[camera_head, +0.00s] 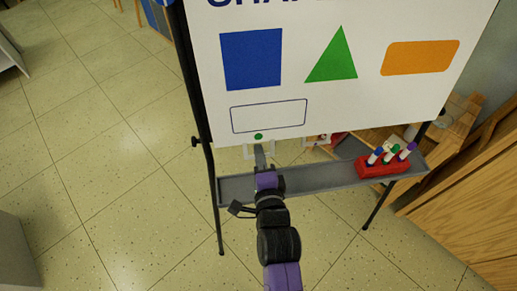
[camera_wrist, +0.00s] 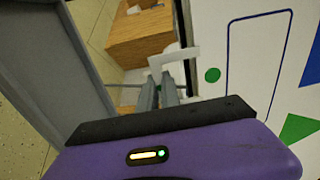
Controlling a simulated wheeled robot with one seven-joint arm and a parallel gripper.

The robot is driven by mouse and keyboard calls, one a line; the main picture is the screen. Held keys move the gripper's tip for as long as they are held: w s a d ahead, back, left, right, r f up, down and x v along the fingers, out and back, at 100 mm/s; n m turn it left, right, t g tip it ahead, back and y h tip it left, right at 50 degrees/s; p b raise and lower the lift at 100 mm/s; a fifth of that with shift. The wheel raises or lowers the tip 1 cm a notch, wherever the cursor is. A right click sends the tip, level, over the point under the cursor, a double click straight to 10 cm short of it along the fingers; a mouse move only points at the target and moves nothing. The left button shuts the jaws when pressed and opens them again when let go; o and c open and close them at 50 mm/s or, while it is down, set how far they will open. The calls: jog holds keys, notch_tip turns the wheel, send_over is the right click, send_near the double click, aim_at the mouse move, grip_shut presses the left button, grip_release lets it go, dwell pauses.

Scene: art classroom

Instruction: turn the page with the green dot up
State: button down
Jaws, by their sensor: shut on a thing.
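The white page (camera_head: 210,85) on the stand shows a blue square, a green triangle, an orange rectangle and an empty outlined box. The green dot (camera_head: 258,136) is at its lower edge, left of the middle; it also shows in the wrist view (camera_wrist: 212,75). A white tab (camera_head: 248,153) hangs just below the dot, and it shows in the wrist view (camera_wrist: 178,57) at my fingertips. My gripper (camera_head: 260,152) is at this tab, its fingers (camera_wrist: 163,78) close together and shut on it. The fingers partly hide the tab in the head view.
A grey tray (camera_head: 300,180) runs below the page, under my gripper. A red holder (camera_head: 383,168) with several markers stands at its right end. Dark stand legs flank the page.

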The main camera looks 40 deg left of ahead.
jog(key=r+p+v, duration=0.1)
jog(key=p+v, duration=0.3)
jog(key=v, duration=0.4)
dwell(0.4)
jog(key=shift+a+r, duration=0.1)
jog(key=shift+r, duration=0.05)
jog(key=s+d+r+p, duration=0.3)
jog(key=s+d+r, duration=0.2)
jog(key=d, duration=0.1)
jog(key=shift+p, duration=0.35)
dwell(0.4)
jog(key=shift+d+f, duration=0.1)
jog(key=s+d+r+p, duration=0.4)
jog(key=d+r, duration=0.1)
jog(key=r, duration=0.1)
jog(key=shift+s+d, duration=0.2)
dwell(0.7)
jog(key=shift+r, duration=0.1)
